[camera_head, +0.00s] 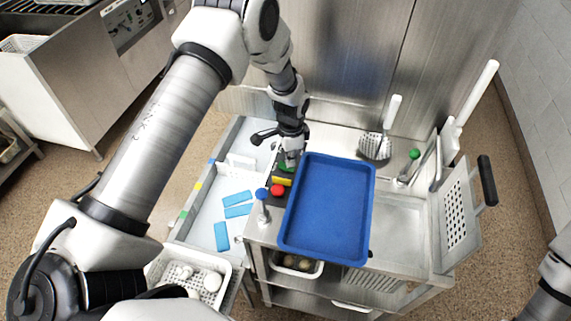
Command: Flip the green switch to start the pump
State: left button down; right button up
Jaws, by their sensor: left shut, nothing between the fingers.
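The green switch (287,169) is on a dark control strip beside a yellow part (282,181) and a red button (277,190). My left gripper (290,161) is shut and empty, pointing down right at the green switch. It partly hides the switch, so I cannot tell whether they touch or which way the switch is set. My right gripper is out of view; only part of my right arm shows at the lower right edge.
A blue tray (328,207) lies just right of the controls. A blue-topped tap (262,195) stands in front.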

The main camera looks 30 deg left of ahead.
pick_arm(q)
notch_tip(320, 180, up, 6)
jog(key=p, duration=0.3)
jog(key=shift+p, duration=0.35)
